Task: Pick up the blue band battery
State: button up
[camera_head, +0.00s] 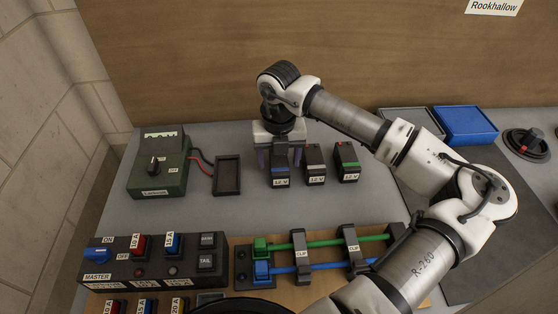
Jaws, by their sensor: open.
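The blue band battery (280,179) is a small dark block with a blue stripe and a "12 V" label, standing on the grey bench. It is the leftmost of three similar batteries. My gripper (279,158) points down at it, with the fingers at either side of its upper part. The jaws are open. The gripper hides the top and back of the battery, and I cannot tell whether the fingers touch it.
A white band battery (315,166) and a green band battery (347,163) stand close on the right. An empty black tray (228,177), wired to a green box (160,174), lies left. A switch panel (150,262) and clipped tubes (320,243) are in front. A blue tray (466,124) is back right.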

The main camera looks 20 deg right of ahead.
jog(key=shift+f, duration=0.8)
jog(key=shift+c, duration=0.4)
grip_shut()
jog(key=shift+r, duration=0.1)
